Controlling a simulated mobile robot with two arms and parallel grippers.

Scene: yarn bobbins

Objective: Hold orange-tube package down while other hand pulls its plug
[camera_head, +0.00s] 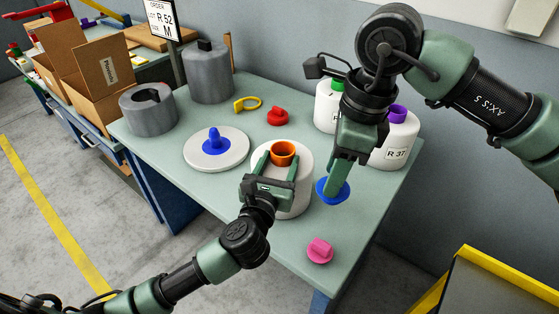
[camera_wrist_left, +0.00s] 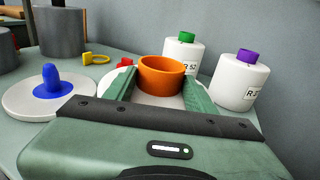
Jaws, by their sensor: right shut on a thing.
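The white package (camera_head: 293,203) with the orange tube (camera_head: 283,152) stands on the table; the open tube shows in the left wrist view (camera_wrist_left: 160,75). My left gripper (camera_head: 277,162) is over the package top, its fingers apart on either side of the tube. I cannot tell whether they touch the tube or press on the package. My right gripper (camera_head: 333,185) points down to the right of the package, shut on a blue plug (camera_head: 340,195) with a round flange. The fingers partly hide the plug, and I cannot tell whether it touches the table.
White packages with green (camera_head: 338,84) and purple (camera_head: 398,113) tubes stand behind my right gripper. A flat white disc with a blue plug (camera_head: 213,143), a yellow ring (camera_head: 247,104), a red plug (camera_head: 277,116) and grey rolls lie left and back. A pink plug (camera_head: 320,250) lies near the front.

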